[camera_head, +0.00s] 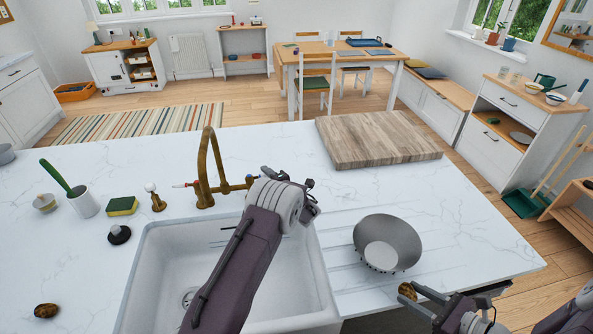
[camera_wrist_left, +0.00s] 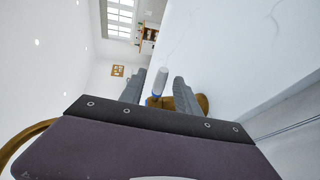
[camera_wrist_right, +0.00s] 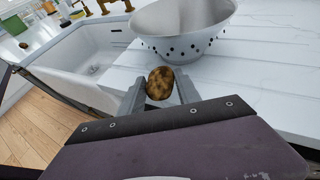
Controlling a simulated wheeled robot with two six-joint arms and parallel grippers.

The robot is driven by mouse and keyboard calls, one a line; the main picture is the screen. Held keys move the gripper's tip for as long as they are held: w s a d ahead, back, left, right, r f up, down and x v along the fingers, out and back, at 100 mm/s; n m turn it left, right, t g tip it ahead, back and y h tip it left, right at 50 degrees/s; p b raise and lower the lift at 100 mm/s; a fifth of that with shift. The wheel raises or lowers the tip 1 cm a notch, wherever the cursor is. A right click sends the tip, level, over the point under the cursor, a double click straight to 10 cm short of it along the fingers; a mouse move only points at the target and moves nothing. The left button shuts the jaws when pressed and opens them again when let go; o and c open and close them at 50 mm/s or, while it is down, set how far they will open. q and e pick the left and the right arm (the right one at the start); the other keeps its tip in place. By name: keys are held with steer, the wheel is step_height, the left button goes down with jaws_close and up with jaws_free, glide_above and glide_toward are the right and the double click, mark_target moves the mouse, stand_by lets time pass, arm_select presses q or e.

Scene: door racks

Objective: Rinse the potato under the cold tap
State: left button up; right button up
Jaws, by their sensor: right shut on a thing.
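A brown potato (camera_wrist_right: 160,83) is held between the fingers of my right gripper (camera_wrist_right: 160,92); it also shows in the head view (camera_head: 407,291), at the counter's front edge beside the colander. The brass tap (camera_head: 204,180) stands behind the white sink (camera_head: 160,265), with a red-tipped handle on its left. My left gripper (camera_head: 287,178) is at the tap's right side, over the back of the sink. In the left wrist view its fingers (camera_wrist_left: 157,85) are apart, with a white handle with blue on it (camera_wrist_left: 159,82) showing between them. My left arm hides part of the sink. No water shows.
A grey colander (camera_head: 388,243) stands on the drainer right of the sink. A wooden board (camera_head: 375,139) lies behind it. Another brown lump (camera_head: 46,310) lies at front left. A sponge (camera_head: 122,206), a dark stopper (camera_head: 118,234) and a brush pot (camera_head: 84,202) stand left of the tap.

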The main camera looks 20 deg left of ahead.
arm_select(q)
steer(key=x, duration=0.4)
jaws_close()
stand_by(1.4)
